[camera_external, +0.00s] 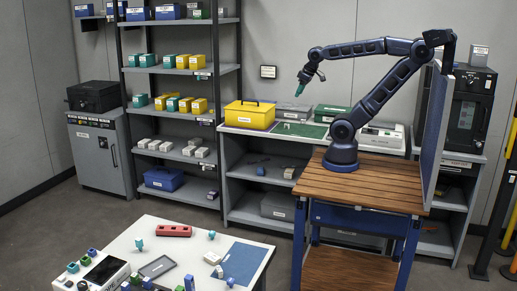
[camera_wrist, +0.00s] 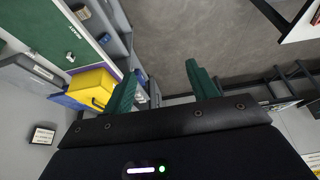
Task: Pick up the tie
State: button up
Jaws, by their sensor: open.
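My gripper (camera_external: 299,90) hangs in the air at the end of my raised arm, above the back counter and left of my wooden-topped base. Its two green fingers also show in the wrist view (camera_wrist: 161,72), spread apart with nothing between them. I cannot make out a tie with certainty in either view. A green mat (camera_external: 288,127) on the back counter carries small pale items too small to identify. This green surface also shows at the upper left of the wrist view (camera_wrist: 40,25), with a small metallic item on it.
A yellow toolbox (camera_external: 249,115) stands on the counter left of the mat. Grey and green cases (camera_external: 331,113) stand behind. The white table (camera_external: 205,245) in front holds a red block (camera_external: 174,231), a blue mat (camera_external: 240,263) and several small parts. A blue panel (camera_external: 436,130) stands beside my arm.

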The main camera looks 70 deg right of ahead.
jog(key=w+d+f+m+g+y, duration=0.15)
jog(key=w+d+f+m, duration=0.3)
jog(key=w+f, duration=0.45)
jog(key=w+d+f+m+g+y, duration=0.15)
jog(key=w+d+f+m, duration=0.3)
jog(key=w+f, duration=0.5)
jog(key=d+f+m+g+h, duration=0.25)
jog(key=d+f+m, duration=0.35)
jog(key=d+f, duration=0.5)
jog(key=d+m+h, duration=0.1)
jog(key=d+h, duration=0.1)
jog(key=d, duration=0.2)
jog(key=d+f+m+h, duration=0.1)
jog(key=d+h, duration=0.1)
jog(key=d, duration=0.1)
jog(key=d+m+h, duration=0.1)
jog(key=d+h, duration=0.1)
jog(key=d, duration=0.2)
jog(key=shift+w+d+f, duration=0.2)
jog(key=shift+w+d, duration=0.05)
jog(key=shift+d, duration=0.1)
jog(key=w+d+r+m+h, duration=0.1)
jog(key=d+r+h, duration=0.3)
jog(key=shift+y, duration=0.25)
jog(key=shift+x, duration=5.35)
